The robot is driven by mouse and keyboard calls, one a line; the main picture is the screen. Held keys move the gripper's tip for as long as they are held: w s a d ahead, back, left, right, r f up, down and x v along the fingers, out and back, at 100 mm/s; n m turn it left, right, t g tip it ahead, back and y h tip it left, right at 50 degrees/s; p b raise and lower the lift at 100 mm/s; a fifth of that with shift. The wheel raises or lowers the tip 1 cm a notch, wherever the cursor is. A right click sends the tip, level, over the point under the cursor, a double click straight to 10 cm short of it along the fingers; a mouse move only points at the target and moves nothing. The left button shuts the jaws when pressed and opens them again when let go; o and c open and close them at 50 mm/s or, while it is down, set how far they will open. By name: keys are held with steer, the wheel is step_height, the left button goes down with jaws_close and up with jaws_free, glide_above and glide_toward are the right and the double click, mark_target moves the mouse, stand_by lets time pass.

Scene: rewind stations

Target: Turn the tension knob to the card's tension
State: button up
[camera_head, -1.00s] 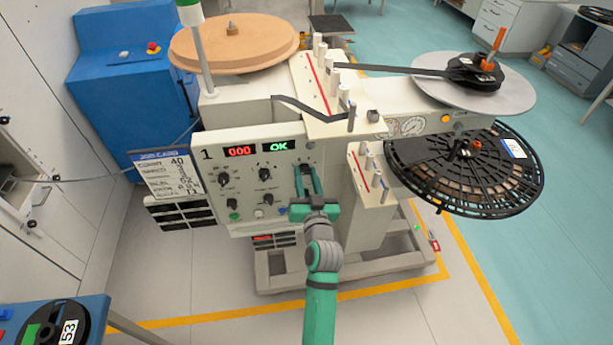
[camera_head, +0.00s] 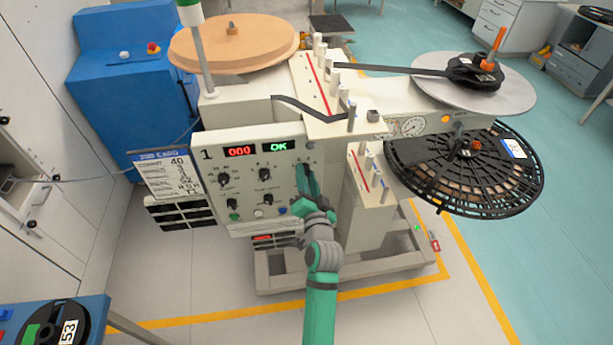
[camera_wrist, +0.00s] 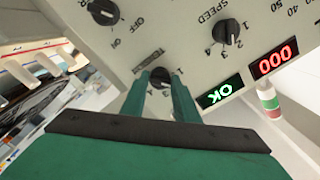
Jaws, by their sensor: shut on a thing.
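My gripper (camera_wrist: 161,84) has its two green fingers closed on either side of a small black knob (camera_wrist: 161,77) with a numbered scale. The label beside it is too blurred to read surely, and the fingers hide part of the scale; I cannot tell the pointer's setting. In the head view, my gripper (camera_head: 305,172) reaches the right part of the white control panel (camera_head: 250,222) and hides the knob. The job card (camera_head: 165,180) hangs left of the panel; its top line shows 40, the other lines are too small to read surely.
The panel has a red 000 display (camera_head: 240,151), a green OK display (camera_head: 275,146), a speed knob (camera_wrist: 228,32) and another knob (camera_wrist: 103,12). Reels, including a black one (camera_head: 462,185), stand right. Tape guide posts (camera_head: 366,165) rise close to my gripper's right.

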steer(key=m, duration=1.1)
steer(key=shift+f, duration=0.1)
stand_by(0.4)
steer(key=o, duration=1)
steer(key=shift+o, duration=0.2)
steer(key=s+d, duration=0.1)
steer(key=s, duration=0.9)
steer(key=shift+s+d, duration=0.4)
